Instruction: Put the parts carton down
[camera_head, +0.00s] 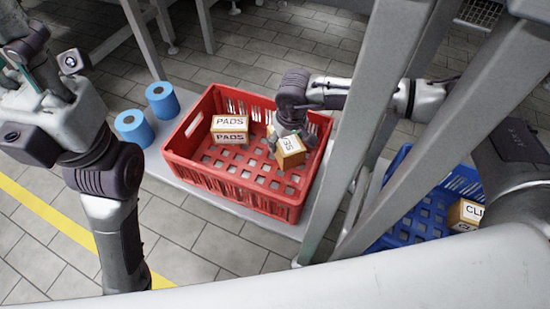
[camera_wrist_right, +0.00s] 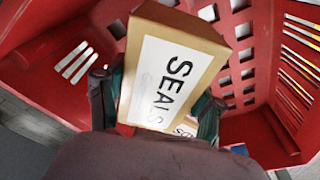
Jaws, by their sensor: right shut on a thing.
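My right gripper (camera_head: 283,143) is shut on a tan carton (camera_head: 290,152) with a white label, inside or just above the red crate (camera_head: 240,197). In the right wrist view the carton (camera_wrist_right: 172,66) reads SEALS and is between the two fingers of the gripper (camera_wrist_right: 158,108). The head view does not show whether its underside touches the crate floor. A PADS carton (camera_head: 230,130) stands in the crate to its left. My left gripper (camera_head: 35,80) is at the upper left, away from the crate; its fingers are unclear.
Another carton is partly hidden behind my right gripper. Two blue rolls (camera_head: 161,100) stand left of the crate on a pale surface (camera_head: 187,178). A blue crate (camera_head: 407,232) with a carton (camera_head: 465,214) stands at right, beyond grey frame posts (camera_head: 357,115). The crate's front floor is bare.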

